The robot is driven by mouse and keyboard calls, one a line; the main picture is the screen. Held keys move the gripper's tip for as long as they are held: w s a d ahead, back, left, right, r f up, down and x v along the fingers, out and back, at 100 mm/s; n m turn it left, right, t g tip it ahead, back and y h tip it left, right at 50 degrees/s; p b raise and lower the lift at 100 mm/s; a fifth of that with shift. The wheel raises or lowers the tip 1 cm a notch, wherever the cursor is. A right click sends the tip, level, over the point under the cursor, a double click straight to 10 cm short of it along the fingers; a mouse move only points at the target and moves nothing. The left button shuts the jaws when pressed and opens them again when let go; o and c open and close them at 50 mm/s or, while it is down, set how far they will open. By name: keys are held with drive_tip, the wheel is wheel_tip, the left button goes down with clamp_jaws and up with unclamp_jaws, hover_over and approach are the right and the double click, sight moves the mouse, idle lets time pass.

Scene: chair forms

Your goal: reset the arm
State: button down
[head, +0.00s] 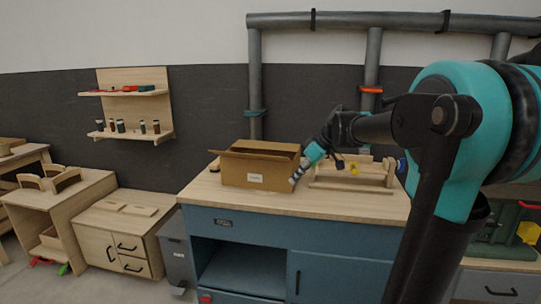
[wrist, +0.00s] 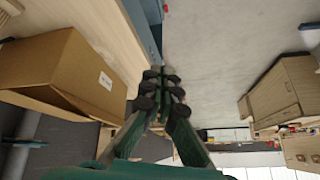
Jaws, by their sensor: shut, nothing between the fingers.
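My arm reaches in from the right in the head view. My gripper (head: 296,177) hangs in front of the right end of an open cardboard box (head: 258,168). In the wrist view the fingers of my gripper (wrist: 165,85) are together with nothing between them. The box also shows at the left of the wrist view (wrist: 50,70), beside the fingers and apart from them. My arm hides part of the bench top behind it.
The box stands on a wood-topped blue workbench (head: 290,240). A wooden rack (head: 350,178) stands to its right. A wall shelf (head: 125,93) and low wooden cabinets (head: 122,235) are at the left. Grey pipes (head: 255,80) run along the wall.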

drive_tip(key=s+d+f+m+h, duration=0.3)
drive_tip(key=s+d+f+m, duration=0.2)
drive_tip(key=s+f, duration=0.6)
drive_tip(key=s+d+f+m+t+h, duration=0.1)
drive_tip(key=s+d+f+m+h, duration=0.2)
drive_tip(key=s+f, duration=0.9)
drive_tip(key=d+f+m, duration=0.1)
drive_tip(key=d+m, duration=0.1)
drive_tip(key=shift+d+f+m, duration=0.15)
drive_tip(key=shift+d+m, duration=0.1)
drive_tip(key=shift+m, duration=0.05)
